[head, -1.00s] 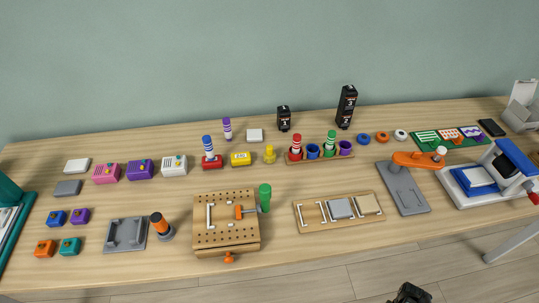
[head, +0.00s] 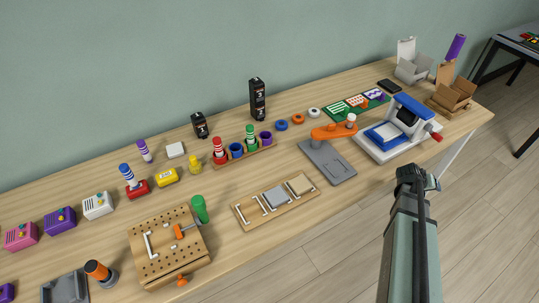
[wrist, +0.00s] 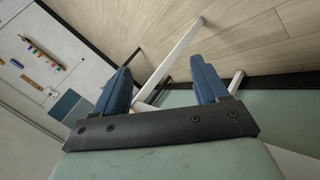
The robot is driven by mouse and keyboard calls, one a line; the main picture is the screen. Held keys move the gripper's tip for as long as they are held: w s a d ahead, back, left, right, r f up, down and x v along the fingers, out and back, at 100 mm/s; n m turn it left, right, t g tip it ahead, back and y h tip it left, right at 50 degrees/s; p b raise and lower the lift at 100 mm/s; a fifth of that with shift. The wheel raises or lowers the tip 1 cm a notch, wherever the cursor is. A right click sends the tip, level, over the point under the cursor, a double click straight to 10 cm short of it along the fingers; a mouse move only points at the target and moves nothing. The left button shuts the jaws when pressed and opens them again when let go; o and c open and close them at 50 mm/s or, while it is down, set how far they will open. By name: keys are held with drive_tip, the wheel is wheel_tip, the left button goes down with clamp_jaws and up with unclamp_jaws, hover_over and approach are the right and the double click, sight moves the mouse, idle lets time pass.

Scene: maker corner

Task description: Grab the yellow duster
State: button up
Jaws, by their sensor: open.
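Two small yellow things stand on the workbench in the head view: a low yellow block with a pale label (head: 167,177) and, to its right, a small upright yellow piece with a narrow top (head: 193,162). I cannot tell which is the duster. Both are uncovered and rest on the wood. My gripper (head: 412,176) is far to their right, beyond the bench's front edge and over the floor. In the wrist view my gripper (wrist: 161,66) has its two blue fingers apart with nothing between them. Neither yellow thing shows there.
A red stand with a blue-striped peg (head: 137,187) is left of the yellow block. A wooden rack of coloured pegs and cups (head: 222,162) is close right. A pegboard (head: 167,245) lies in front. A blue-and-white press (head: 398,135) stands near my gripper.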

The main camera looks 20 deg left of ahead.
drive_tip(key=w+d+r+n+h, duration=0.1)
drive_tip(key=w+d+r+h, duration=0.2)
drive_tip(key=r, duration=0.9)
drive_tip(key=w+d+r+n+h, duration=0.15)
drive_tip(key=w+d+r, duration=0.25)
drive_tip(key=r, duration=0.8)
drive_tip(key=w+a+r+t+h, duration=0.1)
drive_tip(key=w+a+r+t, duration=0.1)
drive_tip(key=w+a+r, duration=0.45)
drive_tip(key=s+a+f+n+y, duration=0.1)
drive_tip(key=a+f+y, duration=0.15)
drive_tip(key=a, duration=1.25)
drive_tip(key=s+a+f+n+g+y, duration=0.1)
drive_tip(key=a+y, duration=0.2)
drive_tip(key=a, duration=1.2)
drive_tip(key=s+a+f+n+y, duration=0.1)
drive_tip(key=a+f+n+y, duration=0.15)
drive_tip(key=a, duration=1.25)
drive_tip(key=n+g+y, duration=0.5)
drive_tip(key=g+y, duration=0.1)
hover_over(194, 163)
drive_tip(key=shift+w+a+f+h, duration=0.15)
drive_tip(key=shift+w+a+f, duration=0.1)
drive_tip(key=shift+f, duration=0.25)
drive_tip(key=shift+w+a+f+h, duration=0.1)
drive_tip(key=shift+w+f, duration=0.1)
drive_tip(key=shift+f, duration=0.25)
wheel_tip(194, 163, down, 13)
drive_tip(key=shift+w+a+r, duration=0.1)
drive_tip(key=shift+c, duration=0.2)
